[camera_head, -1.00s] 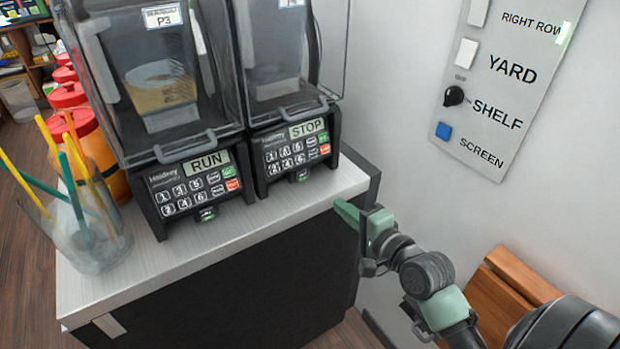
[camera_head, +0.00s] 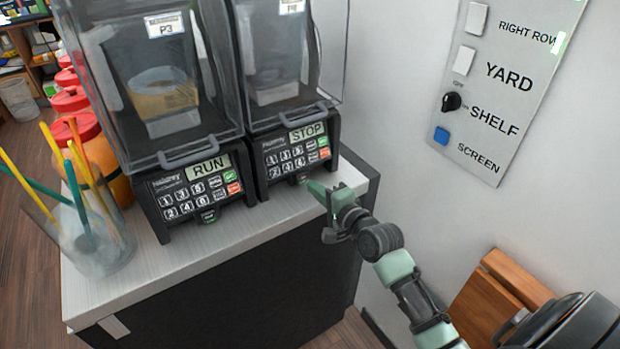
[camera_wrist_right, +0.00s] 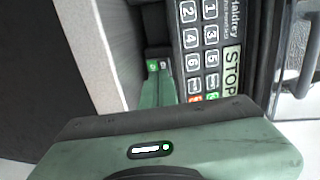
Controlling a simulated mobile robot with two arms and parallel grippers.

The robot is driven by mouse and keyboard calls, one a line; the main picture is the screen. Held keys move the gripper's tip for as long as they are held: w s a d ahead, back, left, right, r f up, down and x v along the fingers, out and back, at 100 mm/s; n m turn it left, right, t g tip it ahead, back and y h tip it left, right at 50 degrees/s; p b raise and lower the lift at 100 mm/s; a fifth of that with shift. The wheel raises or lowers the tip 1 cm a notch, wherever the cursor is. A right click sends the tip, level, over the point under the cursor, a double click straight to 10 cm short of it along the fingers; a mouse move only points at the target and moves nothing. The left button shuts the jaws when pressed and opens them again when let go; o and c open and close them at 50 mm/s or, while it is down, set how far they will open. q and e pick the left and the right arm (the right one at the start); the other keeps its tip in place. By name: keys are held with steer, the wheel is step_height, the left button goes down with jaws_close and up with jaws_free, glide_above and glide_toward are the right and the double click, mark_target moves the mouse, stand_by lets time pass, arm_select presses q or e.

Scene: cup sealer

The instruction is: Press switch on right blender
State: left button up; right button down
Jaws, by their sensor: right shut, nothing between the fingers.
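The right blender (camera_head: 288,150) stands on the counter, with a display reading STOP above a keypad. A small switch with a green mark (camera_head: 303,179) sits below the keypad at its lower front edge. The switch also shows in the right wrist view (camera_wrist_right: 152,66). My right gripper (camera_head: 313,188) is shut and empty, its green fingertips just in front of and very close to the switch. In the wrist view the fingertips (camera_wrist_right: 158,82) reach up to the switch; I cannot tell whether they touch it. My left gripper is not in view.
The left blender (camera_head: 195,190) beside it displays RUN. A clear cup with coloured straws (camera_head: 95,245) and red-capped bottles (camera_head: 75,128) stand at the left. The counter (camera_head: 150,270) is bare in front of the blenders. A switch panel (camera_head: 500,90) is on the right wall.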

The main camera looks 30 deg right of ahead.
mark_target(303, 175)
steer(key=shift+w+a+r, duration=0.1)
steer(key=shift+w+r, duration=0.05)
steer(key=shift+w, duration=0.6)
steer(key=shift+w+r, duration=0.15)
steer(key=shift+w, duration=0.6)
steer(key=shift+p, duration=0.35)
steer(key=shift+w+r+p, duration=0.35)
steer(key=shift+r+p, duration=0.1)
steer(key=shift+p, duration=0.05)
steer(key=shift+f+b, duration=0.3)
steer(key=shift+f, duration=0.05)
steer(key=shift+s, duration=0.1)
